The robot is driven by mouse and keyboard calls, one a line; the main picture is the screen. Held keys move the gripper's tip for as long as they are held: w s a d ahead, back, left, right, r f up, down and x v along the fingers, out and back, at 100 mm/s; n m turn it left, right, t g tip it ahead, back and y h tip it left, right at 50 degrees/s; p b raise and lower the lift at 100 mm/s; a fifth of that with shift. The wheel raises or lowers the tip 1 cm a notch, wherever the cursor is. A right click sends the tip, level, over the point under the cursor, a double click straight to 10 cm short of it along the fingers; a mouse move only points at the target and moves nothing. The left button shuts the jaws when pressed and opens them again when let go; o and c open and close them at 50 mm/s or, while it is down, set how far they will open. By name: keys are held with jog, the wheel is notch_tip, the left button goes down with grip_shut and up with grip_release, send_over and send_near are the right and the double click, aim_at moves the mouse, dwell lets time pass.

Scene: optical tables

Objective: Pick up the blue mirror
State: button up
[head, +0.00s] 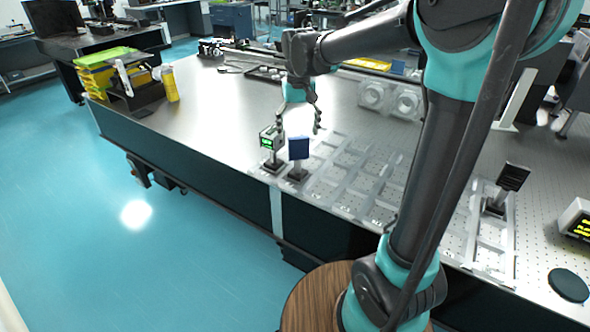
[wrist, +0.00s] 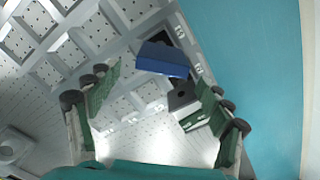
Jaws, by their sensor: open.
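The blue mirror (head: 298,148) stands upright on a dark base near the front edge of the optical table. In the wrist view the blue mirror (wrist: 163,60) lies ahead of my fingertips, between their lines. My gripper (head: 299,120) is open and empty, above and beside the mirror, with its fingers pointing down. In the wrist view my gripper (wrist: 158,103) shows both green finger pads spread wide apart. The gripper does not appear to touch the mirror.
A light grid frame (head: 345,178) covers the table to the right. A black square mount (head: 512,177) stands further right.

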aim_at(298, 157)
notch_tip(298, 157, down, 5)
jog(key=shift+f, duration=2.6)
jog(key=c, duration=1.6)
